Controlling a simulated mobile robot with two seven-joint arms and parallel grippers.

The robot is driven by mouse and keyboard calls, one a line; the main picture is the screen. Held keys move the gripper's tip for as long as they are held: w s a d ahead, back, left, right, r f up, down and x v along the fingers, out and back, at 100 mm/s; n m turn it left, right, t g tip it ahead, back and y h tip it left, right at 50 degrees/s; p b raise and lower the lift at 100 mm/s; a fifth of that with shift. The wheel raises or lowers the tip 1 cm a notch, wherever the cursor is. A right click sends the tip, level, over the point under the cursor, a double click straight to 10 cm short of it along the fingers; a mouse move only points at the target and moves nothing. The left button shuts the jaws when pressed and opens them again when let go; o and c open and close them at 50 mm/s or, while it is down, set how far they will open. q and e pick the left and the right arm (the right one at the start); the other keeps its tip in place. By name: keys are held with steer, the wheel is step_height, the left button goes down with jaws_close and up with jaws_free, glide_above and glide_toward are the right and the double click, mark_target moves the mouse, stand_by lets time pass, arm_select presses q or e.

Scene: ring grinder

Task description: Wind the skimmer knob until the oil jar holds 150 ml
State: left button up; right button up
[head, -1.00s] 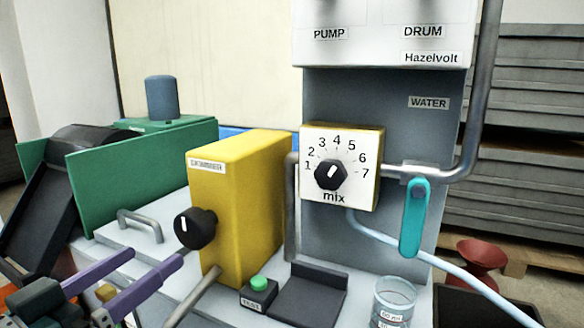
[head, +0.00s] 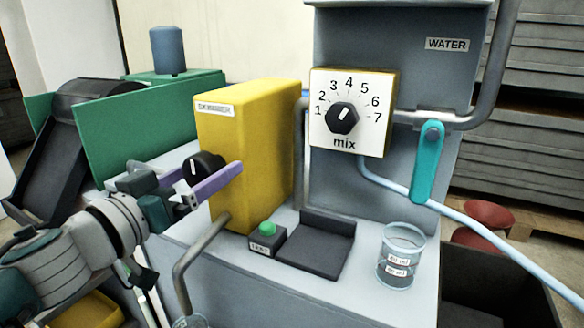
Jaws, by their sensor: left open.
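The skimmer is a yellow box (head: 248,150) with a label on top and a black knob (head: 203,165) with a white mark on its left face. My left gripper (head: 216,174) is at this knob, open, with one purple finger along its near side. The other finger is mostly hidden, and I cannot tell whether either touches. A grey spout (head: 188,268) bends down from the yellow box to a glass jar (head: 190,322), probably the oil jar. It is cut by the lower edge, so its level is not visible. My right gripper is not in view.
A mix dial (head: 342,117) points a little right of up. A teal lever (head: 428,160) hangs on the water pipe. A green button (head: 267,228) and a dark pad (head: 318,245) lie before the column. A labelled glass beaker (head: 402,255) stands at the right.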

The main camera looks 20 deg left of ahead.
arm_select(q)
steer(key=shift+c, duration=0.4)
steer(key=c, duration=1.2)
steer(key=shift+c, duration=0.2)
steer(key=shift+m, duration=0.5)
